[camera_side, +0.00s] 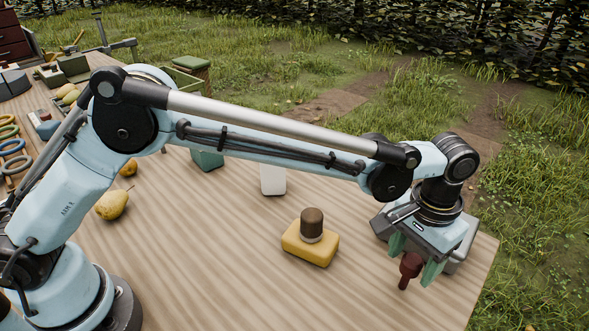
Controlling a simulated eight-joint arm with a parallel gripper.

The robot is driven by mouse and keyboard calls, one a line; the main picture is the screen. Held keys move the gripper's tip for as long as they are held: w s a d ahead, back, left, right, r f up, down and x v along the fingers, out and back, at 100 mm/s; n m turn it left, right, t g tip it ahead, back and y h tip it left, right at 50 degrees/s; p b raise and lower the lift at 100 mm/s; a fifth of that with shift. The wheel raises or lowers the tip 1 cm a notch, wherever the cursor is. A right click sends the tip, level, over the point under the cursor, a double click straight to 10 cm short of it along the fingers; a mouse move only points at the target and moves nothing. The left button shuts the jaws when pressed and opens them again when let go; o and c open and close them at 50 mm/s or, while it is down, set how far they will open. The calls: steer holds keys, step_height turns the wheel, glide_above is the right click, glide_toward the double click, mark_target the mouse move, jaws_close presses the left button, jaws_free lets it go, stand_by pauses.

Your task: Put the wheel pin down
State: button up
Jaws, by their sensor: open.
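A dark red pin (409,266), which looks like the wheel pin, stands near the right end of the wooden table. It has a wider head and a narrow lower end. My gripper (415,262) points down over it, with its two green fingers open on either side of the pin. I cannot tell whether a finger touches it or whether its tip rests on a surface. A grey block (460,254) stands behind my gripper and is partly hidden by it.
A yellow block with a brown knob (310,243) stands left of my gripper. A white block (272,180), a teal container (207,160) and a pear (112,205) are farther left. Colored rings (12,147) lie at the far left. The table front (250,295) is clear.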

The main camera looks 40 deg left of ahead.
step_height(320, 180, up, 9)
steer(key=shift+f, duration=0.1)
steer(key=s+a+r+n+t+h, duration=0.1)
steer(key=a+r+t, duration=0.15)
steer(key=a, duration=0.75)
steer(key=s+a+r+n+t, duration=0.1)
steer(key=a+r, duration=0.2)
steer(key=a, duration=0.6)
steer(key=s+a+f+n+t+y, duration=0.1)
steer(key=s+a+f+t, duration=0.2)
steer(key=s+a+f, duration=0.3)
steer(key=s+a, duration=0.4)
steer(key=a, duration=0.4)
steer(key=shift+t, duration=0.35)
